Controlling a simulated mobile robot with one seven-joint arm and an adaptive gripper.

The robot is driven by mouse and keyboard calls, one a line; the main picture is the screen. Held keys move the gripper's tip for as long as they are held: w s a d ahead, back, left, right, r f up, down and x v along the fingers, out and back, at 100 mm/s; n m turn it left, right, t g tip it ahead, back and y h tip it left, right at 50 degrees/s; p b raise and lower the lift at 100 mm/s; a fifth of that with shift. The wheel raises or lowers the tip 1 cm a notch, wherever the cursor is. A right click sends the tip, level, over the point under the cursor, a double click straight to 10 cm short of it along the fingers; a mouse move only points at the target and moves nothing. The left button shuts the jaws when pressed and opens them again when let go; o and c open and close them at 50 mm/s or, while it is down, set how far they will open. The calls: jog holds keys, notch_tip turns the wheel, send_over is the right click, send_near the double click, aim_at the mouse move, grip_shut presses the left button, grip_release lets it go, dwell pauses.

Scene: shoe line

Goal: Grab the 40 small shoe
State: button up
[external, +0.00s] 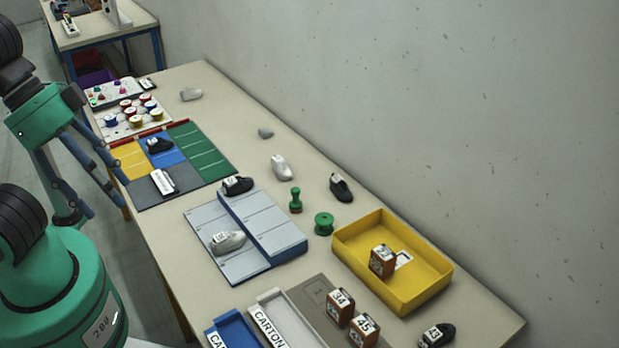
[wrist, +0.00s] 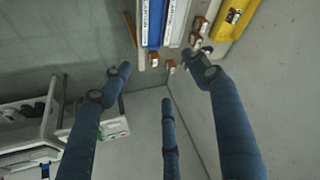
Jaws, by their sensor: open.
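Several small shoes lie on the long table, and I cannot read which is the 40. Dark shoes with pale labels are on the blue panel (external: 158,145), on the grey board's raised strip (external: 237,186), behind the green pieces (external: 342,190) and at the near right, possibly marked 43 (external: 437,336). A grey shoe (external: 228,243) with a label sits on the grey board's lower part. A pale shoe (external: 281,169) stands near the wall side. My gripper (external: 98,198) is open and empty, left of the table. Its three spread fingers also show in the wrist view (wrist: 166,78).
A yellow tray (external: 432,287) holds a numbered brown block. Brown blocks marked 34 (external: 340,306) and 45 (external: 364,329) stand before it. Blue and white carton trays (external: 268,322) are at the near edge. Green pieces (external: 324,223) stand mid-table. A wall borders the table's right side.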

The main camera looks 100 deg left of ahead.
dwell(0.4)
jog(key=shift+o, duration=1.3)
jog(key=shift+w+r, duration=0.1)
